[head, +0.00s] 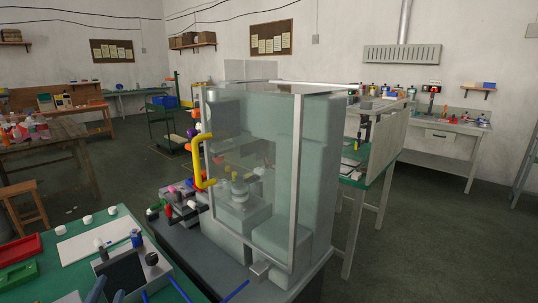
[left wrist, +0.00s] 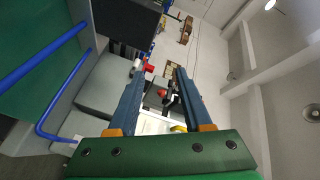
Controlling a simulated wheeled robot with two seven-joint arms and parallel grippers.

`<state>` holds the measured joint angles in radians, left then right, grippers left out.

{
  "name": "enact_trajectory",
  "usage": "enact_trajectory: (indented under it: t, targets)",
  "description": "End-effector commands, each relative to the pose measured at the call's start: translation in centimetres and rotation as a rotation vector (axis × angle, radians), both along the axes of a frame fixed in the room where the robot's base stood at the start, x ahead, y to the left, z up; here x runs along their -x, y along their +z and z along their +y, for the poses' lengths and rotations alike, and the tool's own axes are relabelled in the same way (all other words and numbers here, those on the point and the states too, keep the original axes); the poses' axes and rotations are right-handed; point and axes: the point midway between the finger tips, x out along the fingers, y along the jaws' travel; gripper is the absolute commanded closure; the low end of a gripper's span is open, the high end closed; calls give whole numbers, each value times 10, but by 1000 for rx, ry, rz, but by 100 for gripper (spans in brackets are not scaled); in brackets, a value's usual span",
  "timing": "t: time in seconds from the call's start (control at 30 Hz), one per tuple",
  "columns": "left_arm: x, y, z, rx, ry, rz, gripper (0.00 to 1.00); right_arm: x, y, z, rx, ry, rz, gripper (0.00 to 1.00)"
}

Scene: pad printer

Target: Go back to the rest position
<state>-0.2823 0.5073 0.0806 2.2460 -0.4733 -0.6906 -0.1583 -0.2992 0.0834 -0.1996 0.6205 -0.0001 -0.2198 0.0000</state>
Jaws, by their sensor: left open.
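The pad printer (head: 240,190) stands in the middle of the head view, inside a clear guard with a grey frame and a yellow handle (head: 198,165). My left gripper (head: 108,294) shows only as two dark blue fingertips at the bottom edge of the head view, in front of a dark panel on the green bench. In the left wrist view the left gripper (left wrist: 160,75) is open, its two fingers apart with nothing held between them. Beyond the fingers are blurred red and white small parts. My right gripper is in neither view.
The green bench (head: 80,280) at lower left holds a white sheet (head: 88,242), a red tray (head: 20,246), a green tray (head: 18,275) and several white cups. Blue rods (left wrist: 40,57) run near the left gripper. Open floor (head: 420,240) lies to the right of the printer.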

Motion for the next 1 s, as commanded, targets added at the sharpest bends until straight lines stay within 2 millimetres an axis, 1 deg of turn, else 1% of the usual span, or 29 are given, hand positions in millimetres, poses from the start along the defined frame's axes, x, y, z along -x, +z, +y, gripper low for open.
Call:
enact_trajectory:
  t: [0.03, 0.07, 0.1, 0.17, 0.2, 0.27, 0.3, 0.37, 0.4, 0.53, 0.63, 0.77, 0.8, 0.87, 0.9, 0.97, 1.0]
  targets:
    - [17, -39, -8, 156, 49, 111, 50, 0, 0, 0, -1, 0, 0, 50]
    - [28, -62, -14, 244, 79, 181, 50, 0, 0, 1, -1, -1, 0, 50]
    - [44, -87, -23, 346, 117, 267, 50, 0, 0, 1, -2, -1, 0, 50]
    - [67, -119, -39, 472, 162, 388, 50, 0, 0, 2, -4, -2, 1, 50]
    - [83, -136, -51, 545, 188, 463, 50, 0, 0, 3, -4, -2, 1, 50]
    - [106, -157, -69, 640, 222, 568, 50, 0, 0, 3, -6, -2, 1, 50]
    - [121, -168, -81, 696, 243, 635, 50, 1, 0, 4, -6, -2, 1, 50]
    - [144, -182, -99, 772, 270, 732, 50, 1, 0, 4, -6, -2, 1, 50]
    - [158, -188, -111, 818, 285, 794, 50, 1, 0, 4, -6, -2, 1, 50]
    - [206, -201, -150, 951, 327, 995, 50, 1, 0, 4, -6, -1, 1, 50]
    - [199, -236, -148, 935, 339, 1011, 50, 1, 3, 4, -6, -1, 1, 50]
    - [200, -282, -148, 926, 351, 1039, 50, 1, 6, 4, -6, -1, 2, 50]
    - [203, -297, -148, 923, 354, 1049, 50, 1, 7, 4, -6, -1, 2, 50]
    - [208, -321, -148, 919, 360, 1062, 50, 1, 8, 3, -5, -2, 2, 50]
    - [214, -337, -147, 915, 365, 1073, 50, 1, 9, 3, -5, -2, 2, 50]
    - [227, -363, -145, 908, 373, 1093, 50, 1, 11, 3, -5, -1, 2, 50]
    - [239, -380, -143, 903, 379, 1108, 50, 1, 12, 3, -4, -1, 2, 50]
